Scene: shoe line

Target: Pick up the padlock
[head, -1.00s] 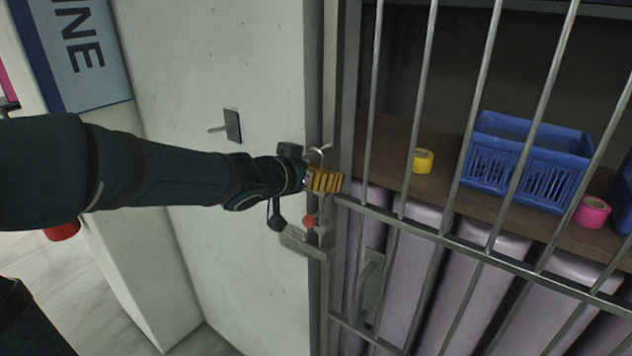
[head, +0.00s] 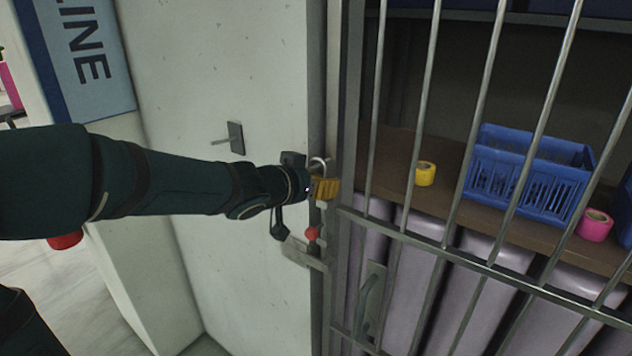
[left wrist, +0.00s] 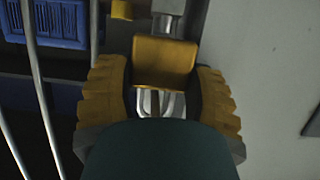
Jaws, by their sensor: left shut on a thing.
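The padlock (left wrist: 163,62) has a brass-yellow body, which shows between my left gripper's ridged yellow fingers in the left wrist view. In the head view its silver shackle (head: 318,165) shows just above the fingers, by the edge of the barred gate. My left gripper (head: 326,188) is shut on the padlock at the gate's frame; the fingers hide most of the body there. I cannot tell whether the shackle still passes through the hasp. My right gripper is not in view.
A barred gate (head: 485,262) fills the right. Behind it a brown shelf holds a blue basket (head: 515,185), a yellow tape roll (head: 425,174) and a pink roll (head: 594,225). A latch with a red knob (head: 312,234) is just below the gripper. A pale wall (head: 220,70) stands left.

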